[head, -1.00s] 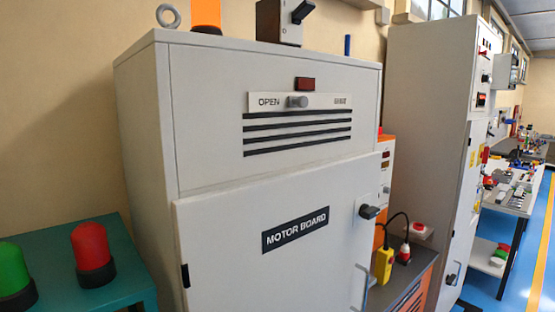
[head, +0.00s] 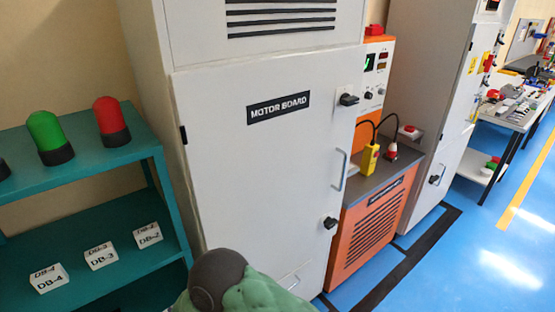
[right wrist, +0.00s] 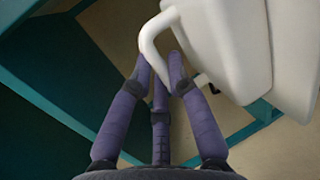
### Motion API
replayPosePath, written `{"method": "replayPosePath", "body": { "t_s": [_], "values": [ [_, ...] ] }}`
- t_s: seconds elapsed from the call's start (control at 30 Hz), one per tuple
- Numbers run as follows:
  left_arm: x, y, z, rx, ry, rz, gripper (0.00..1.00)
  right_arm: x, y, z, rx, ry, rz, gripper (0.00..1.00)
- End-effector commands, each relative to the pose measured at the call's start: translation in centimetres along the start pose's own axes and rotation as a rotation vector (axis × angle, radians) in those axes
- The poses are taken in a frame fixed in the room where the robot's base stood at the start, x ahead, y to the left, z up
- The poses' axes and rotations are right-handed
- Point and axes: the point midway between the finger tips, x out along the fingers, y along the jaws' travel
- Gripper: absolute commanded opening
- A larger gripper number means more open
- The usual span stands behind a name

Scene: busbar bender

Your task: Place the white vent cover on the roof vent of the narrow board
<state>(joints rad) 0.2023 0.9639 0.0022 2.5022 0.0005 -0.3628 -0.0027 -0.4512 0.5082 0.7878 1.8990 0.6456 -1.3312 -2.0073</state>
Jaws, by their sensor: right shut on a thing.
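In the right wrist view my right gripper (right wrist: 160,68) is shut on the curved handle of a white rounded thing (right wrist: 235,45), which looks like the vent cover. It fills the upper right of that view and its far side is cut off. In the head view this white thing and both grippers are out of sight. A tall, narrower grey cabinet (head: 425,95) stands at the right, perhaps the narrow board; its top is cut off and no roof vent shows. My left gripper is in neither current view.
The wide cabinet marked MOTOR BOARD (head: 260,165) stands in the middle. A teal shelf (head: 75,215) at left carries green and red lamps and several white DB-labelled blocks. An orange unit (head: 365,235) stands between the cabinets. Blue floor (head: 480,260) is clear at right.

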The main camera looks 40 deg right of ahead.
Motion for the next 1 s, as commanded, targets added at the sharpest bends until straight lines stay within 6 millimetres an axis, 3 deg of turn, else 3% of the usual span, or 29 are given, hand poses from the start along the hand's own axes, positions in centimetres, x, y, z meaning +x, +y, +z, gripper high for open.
{"method": "replayPosePath", "body": {
  "t_s": [0.57,1.0],
  "values": [
    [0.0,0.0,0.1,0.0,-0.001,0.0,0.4,-4.9,-2.5,5.4,-0.029,0.081,0.008,0.0],
    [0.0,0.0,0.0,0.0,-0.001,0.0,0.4,-5.0,-2.5,5.3,-0.03,0.087,0.01,0.0]
  ]
}}
